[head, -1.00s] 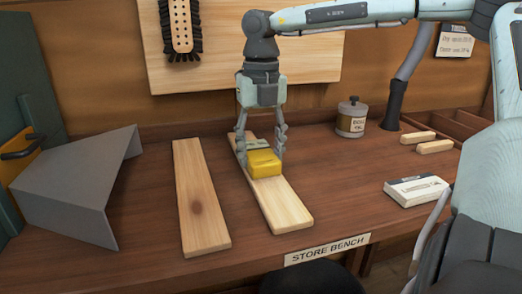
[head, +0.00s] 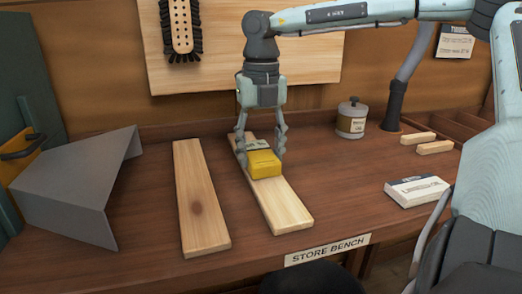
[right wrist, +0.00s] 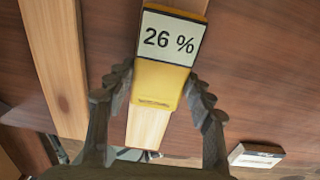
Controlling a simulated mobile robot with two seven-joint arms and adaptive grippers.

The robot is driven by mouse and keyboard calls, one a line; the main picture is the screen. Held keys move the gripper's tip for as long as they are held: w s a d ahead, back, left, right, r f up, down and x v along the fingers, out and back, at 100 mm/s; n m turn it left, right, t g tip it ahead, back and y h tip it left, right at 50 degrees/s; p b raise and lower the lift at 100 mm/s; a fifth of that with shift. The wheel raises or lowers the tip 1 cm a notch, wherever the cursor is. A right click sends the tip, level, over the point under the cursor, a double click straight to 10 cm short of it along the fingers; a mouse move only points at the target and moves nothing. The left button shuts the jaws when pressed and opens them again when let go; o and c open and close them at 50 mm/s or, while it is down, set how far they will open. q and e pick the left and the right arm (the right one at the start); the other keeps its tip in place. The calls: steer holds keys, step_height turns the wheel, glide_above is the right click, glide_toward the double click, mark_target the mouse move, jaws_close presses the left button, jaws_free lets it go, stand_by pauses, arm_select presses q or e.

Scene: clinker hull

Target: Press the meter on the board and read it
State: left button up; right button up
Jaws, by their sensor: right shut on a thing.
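The yellow meter (head: 264,164) rests on the right-hand wooden board (head: 281,206) on the bench. My right gripper (head: 260,152) is shut on the meter from above, with a finger on either side. In the right wrist view the meter (right wrist: 158,85) sits between the fingertips (right wrist: 162,92), and its pale screen (right wrist: 170,36) reads "26 %". The underside of the meter against the board is hidden. My left gripper is in no view.
A grey angled sheet (head: 75,185) stands further left. A labelled tin (head: 351,119), small wooden blocks (head: 434,147) and a white box (head: 417,190) are to the right. Bench between boards and box is clear.

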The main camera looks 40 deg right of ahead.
steer(key=shift+s+f, duration=0.1)
steer(key=shift+s, duration=0.05)
stand_by(0.4)
step_height(320, 180, up, 6)
steer(key=p, duration=0.3)
steer(key=shift+f, duration=0.1)
steer(key=shift+r, duration=1.15)
